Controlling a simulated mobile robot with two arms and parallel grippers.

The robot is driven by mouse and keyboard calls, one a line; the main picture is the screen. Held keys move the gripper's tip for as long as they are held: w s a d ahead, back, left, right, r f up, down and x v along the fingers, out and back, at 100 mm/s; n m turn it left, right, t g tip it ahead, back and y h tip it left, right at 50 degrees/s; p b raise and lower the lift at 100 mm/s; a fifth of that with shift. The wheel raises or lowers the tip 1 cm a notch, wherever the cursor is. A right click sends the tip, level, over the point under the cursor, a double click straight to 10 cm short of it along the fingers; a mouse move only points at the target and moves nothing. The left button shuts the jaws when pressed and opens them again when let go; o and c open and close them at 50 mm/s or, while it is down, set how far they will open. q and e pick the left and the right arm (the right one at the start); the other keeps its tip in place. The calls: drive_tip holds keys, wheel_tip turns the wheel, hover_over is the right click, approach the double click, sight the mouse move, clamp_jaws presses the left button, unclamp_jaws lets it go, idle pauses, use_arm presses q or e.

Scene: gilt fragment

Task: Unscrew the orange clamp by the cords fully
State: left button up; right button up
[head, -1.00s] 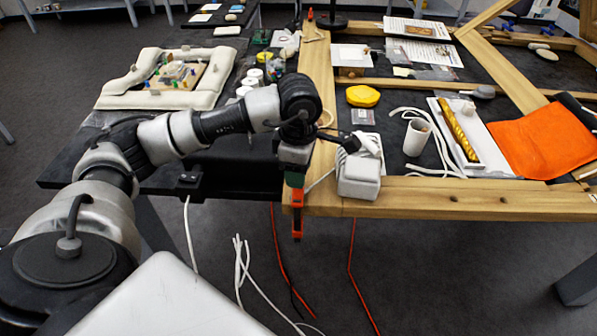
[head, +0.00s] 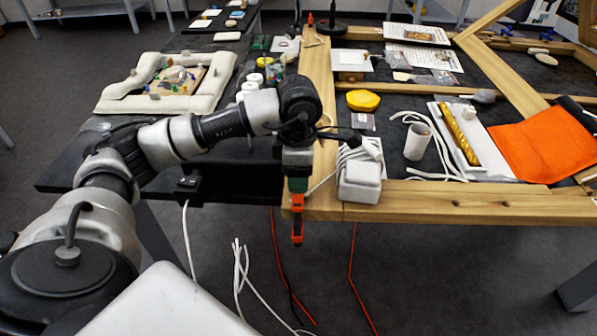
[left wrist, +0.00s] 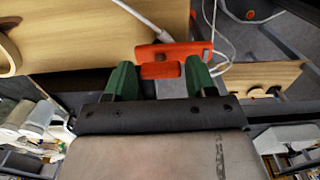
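The orange clamp (head: 297,229) is at the front edge of the wooden frame, beside the white box with cords. In the left wrist view the clamp (left wrist: 178,50) shows as an orange bar with a smaller orange block below it. My left gripper (head: 297,190), with green fingers, points down at the clamp from above. In the left wrist view its fingers (left wrist: 160,76) stand apart on either side of the orange block. I cannot tell whether they press on it. White cords (head: 352,156) lie on the white box (head: 360,187). My right gripper is not in view.
The wooden frame (head: 450,200) runs along the front edge. A white cup (head: 418,142), a white tray (head: 482,165) with a gold piece and an orange cloth (head: 545,145) lie to the right. Red cables (head: 352,270) and white cables (head: 240,265) hang or lie below the edge.

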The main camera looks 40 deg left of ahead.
use_arm(q)
drive_tip(key=shift+o, duration=1.1)
wheel_tip(320, 180, up, 11)
drive_tip(key=shift+f, duration=0.2)
